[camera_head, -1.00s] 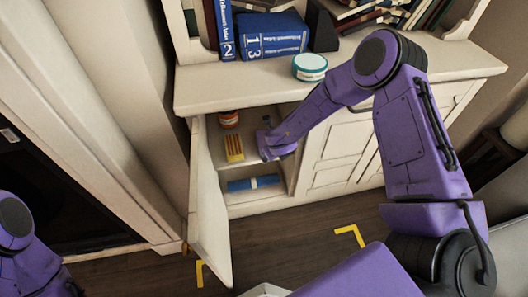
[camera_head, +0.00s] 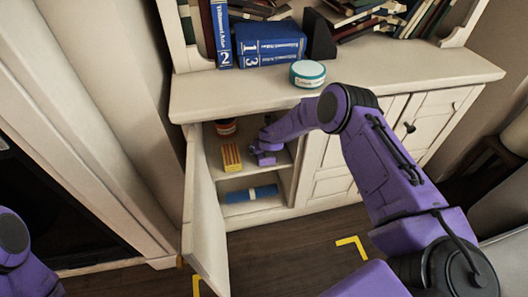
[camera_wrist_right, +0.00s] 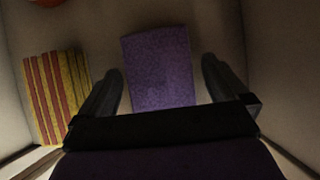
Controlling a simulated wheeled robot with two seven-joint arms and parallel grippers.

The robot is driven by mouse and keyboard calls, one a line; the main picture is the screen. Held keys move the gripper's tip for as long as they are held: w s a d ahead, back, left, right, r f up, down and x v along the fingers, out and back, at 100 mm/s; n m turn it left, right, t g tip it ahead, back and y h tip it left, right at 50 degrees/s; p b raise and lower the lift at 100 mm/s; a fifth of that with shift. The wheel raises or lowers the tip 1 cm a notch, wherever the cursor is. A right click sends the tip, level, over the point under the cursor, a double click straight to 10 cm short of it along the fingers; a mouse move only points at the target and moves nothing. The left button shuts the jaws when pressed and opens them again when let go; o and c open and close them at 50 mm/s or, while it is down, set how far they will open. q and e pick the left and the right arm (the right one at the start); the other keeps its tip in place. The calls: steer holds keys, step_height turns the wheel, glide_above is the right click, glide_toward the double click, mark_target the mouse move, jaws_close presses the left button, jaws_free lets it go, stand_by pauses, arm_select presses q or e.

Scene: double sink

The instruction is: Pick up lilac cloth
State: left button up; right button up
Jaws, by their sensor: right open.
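The lilac cloth (camera_wrist_right: 158,50) lies flat on the cabinet's upper shelf in the right wrist view, a folded purple rectangle. My right gripper (camera_wrist_right: 161,72) is open, with one finger on each side of the cloth's near part. I see a gap between each finger and the cloth; I cannot tell the height above it. In the head view my right gripper (camera_head: 263,152) reaches into the open cabinet, and I cannot make out the cloth apart from my purple wrist there. Only a part of my left arm shows at the lower left, without its gripper.
A yellow and red striped cloth (camera_wrist_right: 57,95) lies left of the lilac one, with an orange-red jar (camera_head: 226,127) behind it. A blue roll (camera_head: 251,193) lies on the lower shelf. The open cabinet door (camera_head: 205,215) stands at the left.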

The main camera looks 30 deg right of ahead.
steer(key=c, duration=1)
steer(key=shift+r, duration=0.15)
steer(key=shift+r, duration=0.8)
steer(key=s, duration=0.3)
steer(key=s+a+b, duration=0.1)
steer(key=shift+s+f, duration=0.4)
steer(key=s+a+b, duration=0.1)
steer(key=s+a, duration=0.2)
steer(key=s, duration=0.9)
steer(key=shift+s+a+r, duration=0.25)
steer(key=shift+s, duration=0.1)
